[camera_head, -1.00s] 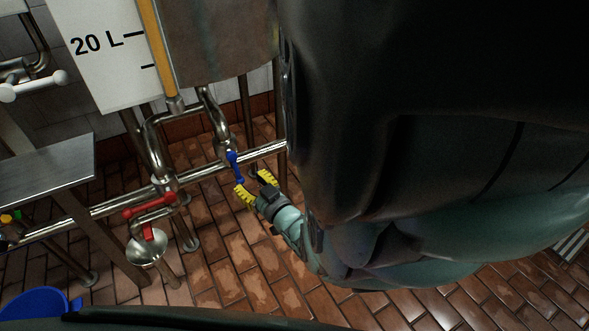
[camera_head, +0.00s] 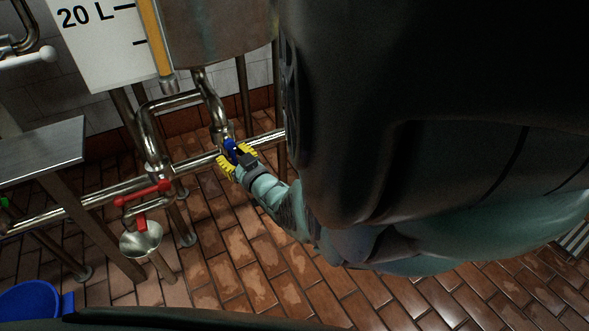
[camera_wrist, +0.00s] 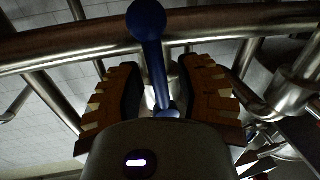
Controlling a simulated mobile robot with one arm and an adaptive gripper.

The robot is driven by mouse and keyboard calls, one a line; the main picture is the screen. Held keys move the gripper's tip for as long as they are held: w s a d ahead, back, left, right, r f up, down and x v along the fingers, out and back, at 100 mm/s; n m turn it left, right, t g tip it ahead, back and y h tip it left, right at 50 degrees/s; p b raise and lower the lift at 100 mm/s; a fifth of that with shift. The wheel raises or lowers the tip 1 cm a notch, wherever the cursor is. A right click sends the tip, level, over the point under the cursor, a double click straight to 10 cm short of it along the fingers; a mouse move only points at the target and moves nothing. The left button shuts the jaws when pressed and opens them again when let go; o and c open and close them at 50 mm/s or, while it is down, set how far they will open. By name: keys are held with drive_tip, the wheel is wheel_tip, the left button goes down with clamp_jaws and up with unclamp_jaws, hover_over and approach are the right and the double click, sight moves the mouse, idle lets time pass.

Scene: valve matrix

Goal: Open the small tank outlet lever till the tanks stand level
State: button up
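The blue lever (camera_head: 229,146) sits on the pipework below the tank (camera_head: 225,30), where a bent outlet pipe meets the long horizontal pipe. My gripper (camera_head: 237,159) is at the lever, with its yellow-padded fingers on either side of it. In the wrist view the blue lever (camera_wrist: 152,55) has a round knob and runs between the two fingers of my gripper (camera_wrist: 157,95). Dark gaps show on both sides of the lever, so the fingers stand apart from it. Part of the lever is hidden by my gripper in the head view.
A red lever (camera_head: 142,194) sits on a branch above a metal funnel (camera_head: 142,240). The long pipe (camera_head: 90,205) runs past a metal table (camera_head: 45,150). A gauge board marked 20 L (camera_head: 95,40) is behind. A blue bucket (camera_head: 30,300) stands lower left. The tiled floor is open.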

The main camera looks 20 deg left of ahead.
clamp_jaws()
idle(0.5)
drive_tip(key=shift+w+d+r+n, duration=0.1)
drive_tip(key=shift+w+r+n, duration=0.1)
drive_tip(key=shift+n, duration=0.4)
drive_tip(key=n, duration=0.2)
drive_tip(key=n+h+p, duration=0.1)
drive_tip(key=shift+w+d+r, duration=0.15)
drive_tip(key=shift+w+d, duration=0.2)
drive_tip(key=shift+w+d+r+n+t+h+p, duration=0.25)
drive_tip(key=shift+r+n+h, duration=0.3)
drive_tip(key=shift+n, duration=1.2)
drive_tip(key=shift+w+d+r+n+t+h+p, duration=0.25)
drive_tip(key=shift+r+n, duration=0.45)
drive_tip(key=shift+n, duration=1.1)
drive_tip(key=shift+w+d+r+n+t+h+b, duration=0.1)
drive_tip(key=shift+w+d+r+n+h, duration=0.3)
drive_tip(key=shift+n, duration=1.35)
drive_tip(key=shift+a+r, duration=0.15)
drive_tip(key=shift+r, duration=0.1)
